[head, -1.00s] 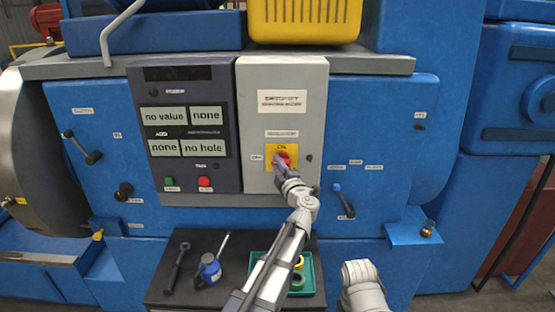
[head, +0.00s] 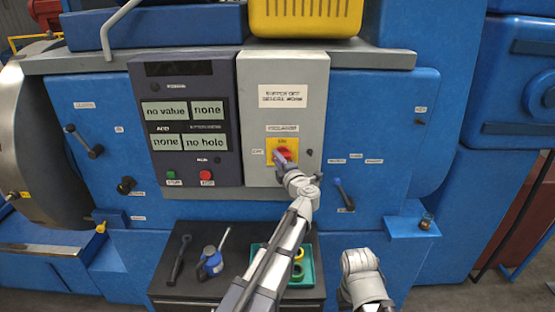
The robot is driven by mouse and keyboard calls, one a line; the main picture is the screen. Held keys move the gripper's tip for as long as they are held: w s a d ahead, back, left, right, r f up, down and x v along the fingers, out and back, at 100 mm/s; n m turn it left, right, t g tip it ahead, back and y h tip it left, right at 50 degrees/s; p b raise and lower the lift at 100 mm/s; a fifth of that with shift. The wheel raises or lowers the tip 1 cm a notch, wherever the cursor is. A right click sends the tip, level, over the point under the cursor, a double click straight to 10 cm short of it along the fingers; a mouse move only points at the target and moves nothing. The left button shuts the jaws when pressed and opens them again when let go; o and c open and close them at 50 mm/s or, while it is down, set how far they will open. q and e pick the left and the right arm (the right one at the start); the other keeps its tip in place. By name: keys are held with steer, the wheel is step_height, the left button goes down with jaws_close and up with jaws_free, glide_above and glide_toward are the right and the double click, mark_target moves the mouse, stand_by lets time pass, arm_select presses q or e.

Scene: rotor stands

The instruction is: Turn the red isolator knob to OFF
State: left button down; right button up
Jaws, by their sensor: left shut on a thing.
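The red isolator knob (head: 291,152) sits on a yellow plate (head: 271,145) on the front of the light grey switch box (head: 309,108). My left gripper (head: 283,157) reaches up from below and is shut on the knob, covering much of it. The knob's exact angle is hidden by the fingers. Small labels stand above and to the left of the plate, too blurred to read surely. Only a pale link of my right arm shows at the bottom; its gripper is out of view.
A dark panel (head: 188,100) with readouts and green and red buttons adjoins the box on the left. Below, a dark cabinet top (head: 190,293) carries a wrench, a blue can and a green tray (head: 307,273). A yellow crate (head: 305,17) is above.

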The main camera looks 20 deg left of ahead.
arm_select(q)
steer(key=c, duration=0.8)
jaws_free()
steer(key=shift+o, duration=0.2)
steer(key=v, duration=0.7)
steer(key=shift+s+d, duration=0.25)
steer(key=shift+s, duration=0.1)
